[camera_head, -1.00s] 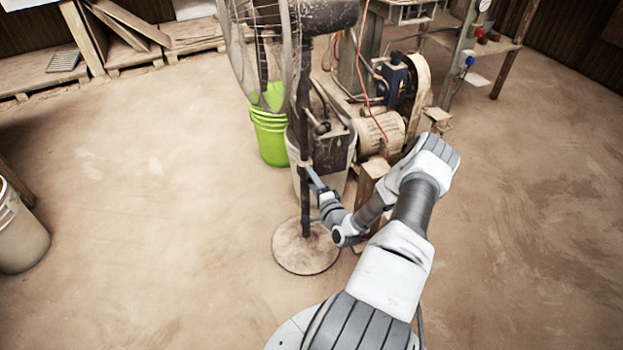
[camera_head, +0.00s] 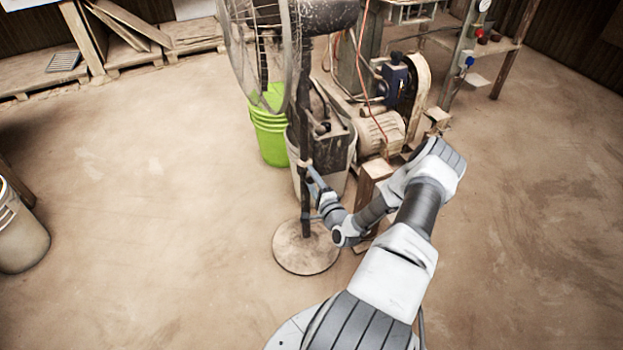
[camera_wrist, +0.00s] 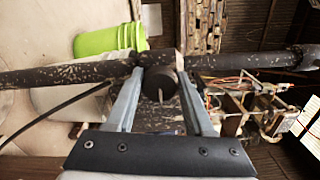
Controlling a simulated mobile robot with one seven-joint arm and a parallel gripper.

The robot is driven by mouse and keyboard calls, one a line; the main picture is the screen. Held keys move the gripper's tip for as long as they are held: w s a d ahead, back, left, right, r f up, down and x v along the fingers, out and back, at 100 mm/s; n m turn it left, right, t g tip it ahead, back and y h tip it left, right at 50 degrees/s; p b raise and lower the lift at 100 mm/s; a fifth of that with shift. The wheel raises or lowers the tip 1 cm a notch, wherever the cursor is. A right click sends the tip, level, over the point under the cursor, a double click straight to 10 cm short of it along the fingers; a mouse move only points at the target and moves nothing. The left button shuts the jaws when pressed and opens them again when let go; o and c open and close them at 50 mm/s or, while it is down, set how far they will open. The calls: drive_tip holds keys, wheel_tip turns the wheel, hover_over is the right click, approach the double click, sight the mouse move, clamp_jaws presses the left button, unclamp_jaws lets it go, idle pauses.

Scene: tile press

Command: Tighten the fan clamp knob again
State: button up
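The fan clamp knob (camera_wrist: 159,84) is a round black knob with a pale mark on the dark fan pole, which runs sideways in the wrist view (camera_wrist: 85,74). My gripper (camera_wrist: 160,78) points at the pole, its two grey fingers on either side of the knob. The fingertips appear to touch the knob's sides, though the contact is hard to see. In the head view, my gripper (camera_head: 311,190) is at the middle of the upright pole (camera_head: 304,135), below the fan cage (camera_head: 262,50), and the knob is hidden.
The fan's round base (camera_head: 292,255) stands on the dusty floor. A green bucket (camera_head: 268,135) and a pale bin (camera_head: 345,165) stand close behind the pole. A motor with a belt guard (camera_head: 383,132) is to the right.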

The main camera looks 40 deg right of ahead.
drive_tip(key=o, duration=0.4)
drive_tip(key=p+v, duration=0.4)
drive_tip(key=v, duration=1.3)
drive_tip(key=shift+s, duration=0.25)
